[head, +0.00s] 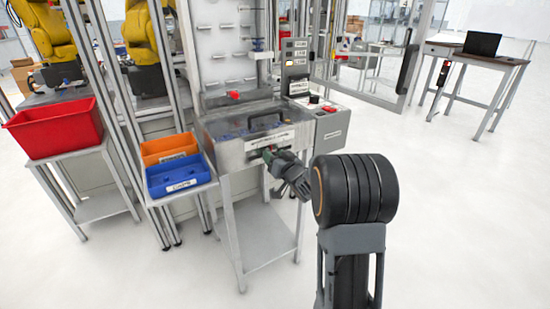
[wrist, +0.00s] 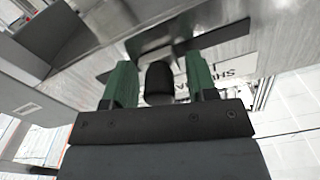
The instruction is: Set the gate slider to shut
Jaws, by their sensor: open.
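The gate slider's dark rounded knob (wrist: 158,82) stands between the two green fingers of my gripper (wrist: 160,63) in the wrist view. The gripper is open, with a gap showing on both sides of the knob. Behind the knob a dark slot (wrist: 225,36) runs across a brushed metal face. A white label with upside-down letters, partly hidden and seeming to read "SHUT", lies by the slot's right part (wrist: 232,66). In the head view my gripper (head: 268,155) is at the front face of the metal box (head: 232,150); the knob cannot be made out there.
An orange bin (head: 168,148) and a blue bin (head: 178,175) stand left of the metal box. A red bin (head: 55,128) is farther left. A control box (head: 330,125) with buttons adjoins the box's right side.

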